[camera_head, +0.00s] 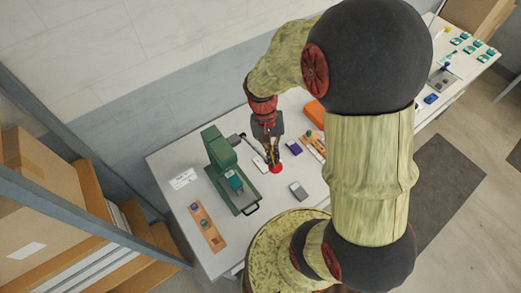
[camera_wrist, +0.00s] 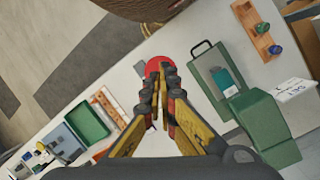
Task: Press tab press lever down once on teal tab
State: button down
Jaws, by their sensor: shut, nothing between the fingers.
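The green tab press (camera_head: 218,148) stands on the table left of my gripper; its body also shows at the lower right of the wrist view (camera_wrist: 264,122). A teal tab (camera_head: 235,183) lies on the press base, and it also shows in the wrist view (camera_wrist: 224,78). A dark lever (camera_head: 240,137) sticks out from the press head toward my gripper; I cannot make it out clearly in the wrist view. My gripper (camera_head: 273,162) is shut and empty, pointing down beside the press, apart from it. In the wrist view its fingers (camera_wrist: 162,88) overlap a red disc.
The red disc (camera_head: 277,168) sits on the table under my gripper. A wooden strip with knobs (camera_head: 207,228) and a white card (camera_head: 183,178) flank the press. A grey box (camera_head: 299,191), a purple item (camera_head: 293,147) and an orange bin (camera_head: 315,113) are to the right.

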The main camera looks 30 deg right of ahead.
jog(key=shift+p+v, duration=1.35)
jog(key=shift+v, duration=0.85)
jog(key=shift+f+n, duration=0.1)
jog(key=shift+n, duration=0.2)
jog(key=shift+s+a+n+t+b, duration=0.4)
jog(key=shift+s+a+n+b, duration=0.15)
jog(key=shift+n+b, duration=0.15)
jog(key=s+a+f+n+t+b, duration=0.3)
jog(key=a+f+t+b, duration=0.4)
jog(key=b, duration=2.1)
jog(key=shift+s+a+n+t, duration=0.35)
jog(key=shift+a+n+t, duration=0.25)
jog(key=shift+a+n, duration=0.15)
